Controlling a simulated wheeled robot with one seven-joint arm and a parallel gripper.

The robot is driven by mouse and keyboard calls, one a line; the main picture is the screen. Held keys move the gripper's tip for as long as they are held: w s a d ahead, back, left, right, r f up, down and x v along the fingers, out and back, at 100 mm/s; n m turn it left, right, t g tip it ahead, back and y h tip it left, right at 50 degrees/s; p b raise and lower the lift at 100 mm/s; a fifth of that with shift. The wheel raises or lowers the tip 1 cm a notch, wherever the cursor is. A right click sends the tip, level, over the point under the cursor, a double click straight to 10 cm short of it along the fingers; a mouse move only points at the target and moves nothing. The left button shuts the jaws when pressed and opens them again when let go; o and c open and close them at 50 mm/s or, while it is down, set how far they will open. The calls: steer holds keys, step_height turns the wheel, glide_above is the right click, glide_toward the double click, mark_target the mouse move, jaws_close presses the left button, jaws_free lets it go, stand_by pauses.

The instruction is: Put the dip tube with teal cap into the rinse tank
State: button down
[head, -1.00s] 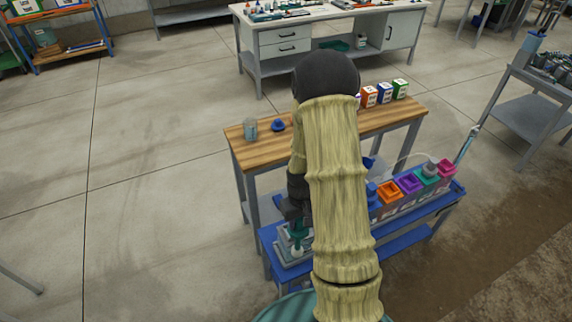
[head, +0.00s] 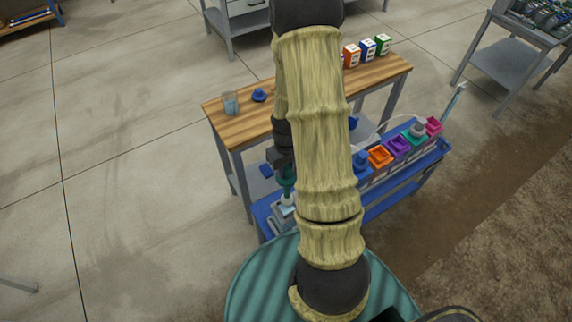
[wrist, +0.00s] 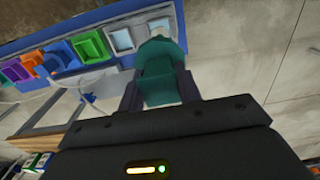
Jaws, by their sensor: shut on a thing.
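The dip tube with teal cap (head: 287,180) hangs from my gripper (head: 284,163) above the near left end of the blue skid (head: 375,206). In the wrist view my gripper (wrist: 160,88) is shut on the teal cap (wrist: 158,82), with a finger on each side. The tube below the cap is mostly hidden. Two pale grey square-topped tanks (wrist: 122,40) are beyond the cap in the wrist view. I cannot tell which of them is the rinse tank, or whether the tube's lower end is inside one.
Orange (head: 380,157), purple (head: 398,147) and other coloured containers line the skid to the right. A wooden bench (head: 240,126) behind carries a clear beaker (head: 230,103), a blue object (head: 259,95) and several small boxes. Open floor lies to the left.

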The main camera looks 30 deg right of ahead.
mark_target(287, 196)
steer(key=shift+f+b, duration=6.7)
steer(key=shift+f, duration=2.4)
steer(key=c, duration=0.9)
jaws_free()
steer(key=shift+r, duration=0.15)
step_height(287, 196, up, 17)
steer(key=shift+r+p, duration=0.1)
steer(key=shift+p, duration=0.5)
